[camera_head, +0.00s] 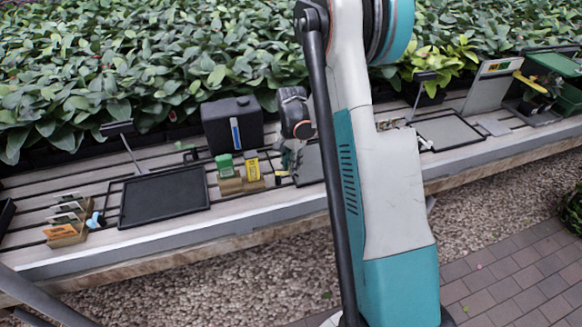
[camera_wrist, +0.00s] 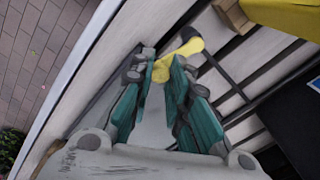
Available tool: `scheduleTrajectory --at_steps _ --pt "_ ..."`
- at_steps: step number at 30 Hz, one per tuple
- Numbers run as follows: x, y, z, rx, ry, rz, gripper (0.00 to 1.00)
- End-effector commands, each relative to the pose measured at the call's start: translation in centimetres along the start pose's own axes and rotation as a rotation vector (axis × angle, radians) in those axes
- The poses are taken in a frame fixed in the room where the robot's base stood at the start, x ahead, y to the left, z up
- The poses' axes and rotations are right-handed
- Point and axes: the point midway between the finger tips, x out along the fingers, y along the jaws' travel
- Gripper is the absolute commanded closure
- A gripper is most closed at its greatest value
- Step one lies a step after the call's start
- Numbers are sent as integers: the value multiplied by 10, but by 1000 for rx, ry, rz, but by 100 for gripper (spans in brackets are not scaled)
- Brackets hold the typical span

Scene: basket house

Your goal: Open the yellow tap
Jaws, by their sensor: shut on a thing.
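The yellow tap (camera_wrist: 190,47) shows in the wrist view as a rounded yellow piece that runs down between my fingertips. My gripper (camera_wrist: 164,68) has teal pads on both sides of the tap's lower end and is shut on it. The pads and fingers hide part of the tap, so its full shape and turn angle cannot be told. In the head view my gripper (camera_head: 289,160) is low over the slatted bench, right of the black box, and the tap is mostly hidden there.
A black box (camera_head: 222,128) stands behind a wooden holder (camera_head: 232,187) with green and yellow items. A black tray (camera_head: 163,196) lies to the left, and a card holder (camera_head: 68,238) further left. Another dark tray (camera_head: 447,132) lies right of my arm. Dense plants line the back.

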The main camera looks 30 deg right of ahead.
Motion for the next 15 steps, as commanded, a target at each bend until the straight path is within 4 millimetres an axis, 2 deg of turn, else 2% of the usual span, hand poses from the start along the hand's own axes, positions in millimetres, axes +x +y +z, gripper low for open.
scheduleTrajectory --at_steps 6,15 --pt "0 -6 -5 -145 0 -1 100" --pt "0 -10 -8 -259 0 -1 100"
